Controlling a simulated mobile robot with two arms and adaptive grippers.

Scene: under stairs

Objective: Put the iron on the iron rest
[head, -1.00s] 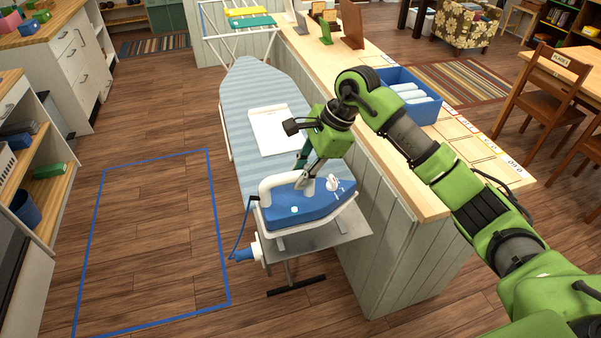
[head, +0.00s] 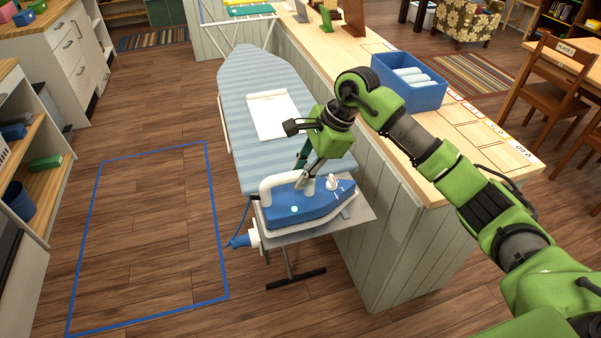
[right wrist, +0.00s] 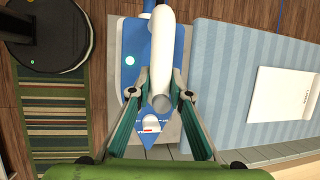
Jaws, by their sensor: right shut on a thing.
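The iron (head: 300,207), blue with a white handle and a white dial, is over the iron rest, a grey metal plate (head: 357,219) at the near end of the ironing board. My right gripper (head: 307,180) is shut on the iron's handle from above. In the right wrist view, the fingers (right wrist: 162,95) lie either side of the white handle (right wrist: 164,52), and the iron's pointed tip faces the bottom. The iron hides most of the plate, and I cannot tell whether its sole touches it. My left gripper is out of view.
A blue-and-white fitting (head: 243,240) with a cord sticks out left of the plate. The blue-outlined floor area (head: 150,245) is clear.

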